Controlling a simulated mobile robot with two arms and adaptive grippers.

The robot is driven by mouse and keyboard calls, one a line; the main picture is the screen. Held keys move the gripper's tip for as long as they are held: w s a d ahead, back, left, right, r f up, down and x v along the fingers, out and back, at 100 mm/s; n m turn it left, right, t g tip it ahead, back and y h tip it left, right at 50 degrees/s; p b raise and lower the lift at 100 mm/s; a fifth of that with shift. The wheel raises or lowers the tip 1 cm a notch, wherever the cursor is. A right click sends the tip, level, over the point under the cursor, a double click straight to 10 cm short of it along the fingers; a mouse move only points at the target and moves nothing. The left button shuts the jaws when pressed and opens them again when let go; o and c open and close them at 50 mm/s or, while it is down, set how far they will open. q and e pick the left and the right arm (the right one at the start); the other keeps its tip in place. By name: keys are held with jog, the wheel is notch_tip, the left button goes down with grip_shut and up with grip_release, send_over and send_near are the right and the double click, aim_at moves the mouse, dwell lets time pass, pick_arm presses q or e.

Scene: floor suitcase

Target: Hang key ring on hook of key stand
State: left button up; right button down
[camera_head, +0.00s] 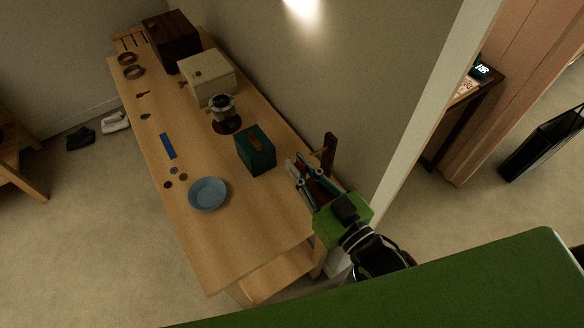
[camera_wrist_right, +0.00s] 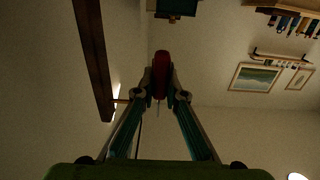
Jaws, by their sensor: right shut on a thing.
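My right gripper (camera_head: 300,168) reaches over the right end of the long table, close beside the key stand (camera_head: 329,150), a dark wooden post with a small peg. In the right wrist view the gripper (camera_wrist_right: 160,92) is shut on a red piece (camera_wrist_right: 160,66), seemingly the key ring's tag. A thin part hangs below it; the ring itself is hard to make out. The stand's dark post (camera_wrist_right: 93,55) is left of the fingers in that view, and its short hook (camera_wrist_right: 121,101) points toward them, apart from the red piece. My left gripper is out of view.
A green box (camera_head: 256,150), a blue bowl (camera_head: 208,194), a coffee grinder (camera_head: 222,108), a cream box (camera_head: 206,75) and a dark wooden box (camera_head: 171,40) stand on the table (camera_head: 236,240). Small items lie along its left side. A wall is close behind the stand. The table's front end is clear.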

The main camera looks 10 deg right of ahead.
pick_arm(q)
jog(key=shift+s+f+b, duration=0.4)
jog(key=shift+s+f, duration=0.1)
pick_arm(e)
jog(key=d, duration=0.1)
jog(key=w+d, duration=0.1)
jog(key=d+f, duration=0.1)
jog(key=shift+w+d, duration=0.15)
jog(key=shift+d, duration=0.25)
jog(key=shift+f, duration=0.2)
jog(key=c, duration=2)
grip_release()
jog(key=shift+c, duration=0.2)
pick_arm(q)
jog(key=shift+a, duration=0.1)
pick_arm(e)
jog(key=shift+o, duration=0.3)
